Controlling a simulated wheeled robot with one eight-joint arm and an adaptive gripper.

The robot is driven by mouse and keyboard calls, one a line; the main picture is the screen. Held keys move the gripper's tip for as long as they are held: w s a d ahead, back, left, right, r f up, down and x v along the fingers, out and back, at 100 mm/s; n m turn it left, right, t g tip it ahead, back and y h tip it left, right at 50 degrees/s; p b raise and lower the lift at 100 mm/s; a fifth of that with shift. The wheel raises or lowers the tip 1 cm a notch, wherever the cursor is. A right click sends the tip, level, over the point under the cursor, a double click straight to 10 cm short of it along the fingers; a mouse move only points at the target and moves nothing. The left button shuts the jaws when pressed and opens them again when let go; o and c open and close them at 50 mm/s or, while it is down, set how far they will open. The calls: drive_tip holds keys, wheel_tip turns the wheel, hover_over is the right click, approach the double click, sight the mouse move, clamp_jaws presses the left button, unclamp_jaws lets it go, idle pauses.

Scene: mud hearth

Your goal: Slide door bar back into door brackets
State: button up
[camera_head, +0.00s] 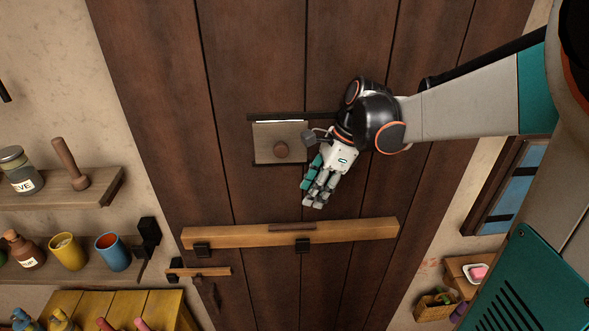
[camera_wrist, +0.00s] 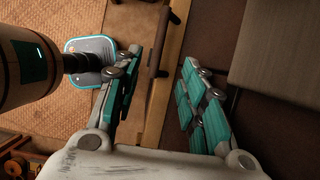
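The door bar (camera_head: 350,230) is a long light-wood beam lying nearly level across the dark plank door (camera_head: 260,60). It rests in two black brackets, a left one (camera_head: 202,249) and a middle one (camera_head: 303,245); its right end extends well past the middle bracket. A dark grip (camera_head: 292,227) is fixed on the bar. My gripper (camera_head: 313,195) is open and empty, above the bar near the grip and apart from it in the head view. In the wrist view, the bar (camera_wrist: 158,100) and its grip (camera_wrist: 158,45) appear between the spread fingers (camera_wrist: 162,62).
A black block (camera_head: 149,232) is on the wall left of the door. Shelves (camera_head: 75,190) with jars and cups are at left; a small wooden peg bar (camera_head: 205,271) is below the bar.

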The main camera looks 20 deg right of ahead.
sight(293, 225)
drive_tip(key=shift+a, duration=0.1)
drive_tip(key=x, duration=1.3)
drive_tip(key=shift+f, duration=0.4)
clamp_jaws()
drive_tip(key=shift+c, duration=0.2)
unclamp_jaws()
drive_tip(key=shift+r, duration=0.1)
drive_tip(key=v, duration=1.1)
drive_tip(key=shift+r, duration=0.4)
